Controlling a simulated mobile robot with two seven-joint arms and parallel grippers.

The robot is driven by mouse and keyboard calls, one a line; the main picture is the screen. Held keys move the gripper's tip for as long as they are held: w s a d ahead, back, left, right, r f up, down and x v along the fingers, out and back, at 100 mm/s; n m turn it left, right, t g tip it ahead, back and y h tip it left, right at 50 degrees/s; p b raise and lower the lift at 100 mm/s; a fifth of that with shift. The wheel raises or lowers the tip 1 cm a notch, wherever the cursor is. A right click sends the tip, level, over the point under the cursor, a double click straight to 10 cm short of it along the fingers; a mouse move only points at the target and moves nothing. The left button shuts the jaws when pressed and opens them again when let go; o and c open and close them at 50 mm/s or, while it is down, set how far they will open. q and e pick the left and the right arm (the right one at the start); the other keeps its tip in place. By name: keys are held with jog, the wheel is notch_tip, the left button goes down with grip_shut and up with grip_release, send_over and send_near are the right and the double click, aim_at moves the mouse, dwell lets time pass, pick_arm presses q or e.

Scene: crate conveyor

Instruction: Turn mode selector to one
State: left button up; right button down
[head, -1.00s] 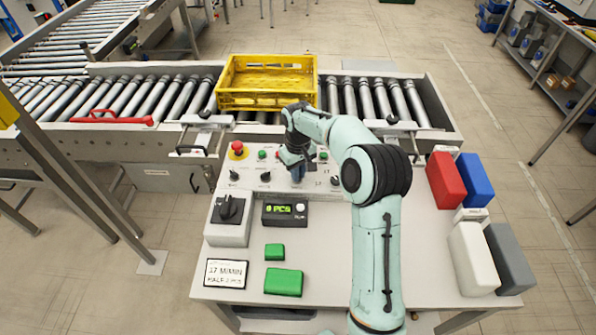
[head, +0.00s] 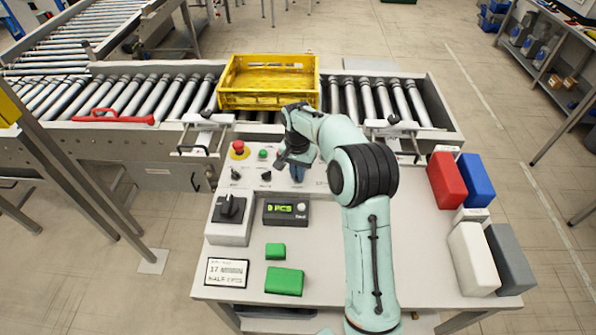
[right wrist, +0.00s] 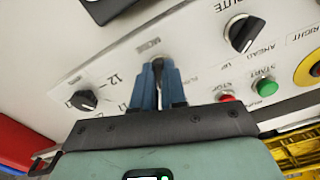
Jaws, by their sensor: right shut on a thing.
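The mode selector is a black knob (right wrist: 158,68) under the label "MODE" on the pale control panel (head: 217,180). It shows in the right wrist view, between the blue fingertips of my right gripper (right wrist: 159,88). The gripper is shut on it. The knob's pointer and the position marks around it are mostly hidden by the fingers. In the head view my right gripper (head: 297,175) is down at the panel, and my arm hides the knob. My left gripper is not in view.
Beside the mode selector are a numbered dial (right wrist: 83,100), a route knob (right wrist: 243,33), a red stop button (right wrist: 226,98) and a green start button (right wrist: 264,86). A red emergency button (head: 239,148) is at the panel's left. A yellow crate (head: 268,100) sits on the rollers.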

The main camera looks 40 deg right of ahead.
jog(key=m, duration=0.5)
jog(key=shift+w+a, duration=0.1)
dwell(0.4)
jog(key=c, duration=1.2)
grip_release()
notch_tip(320, 180, up, 14)
jog(key=shift+f, duration=0.25)
jog(key=shift+f, duration=0.1)
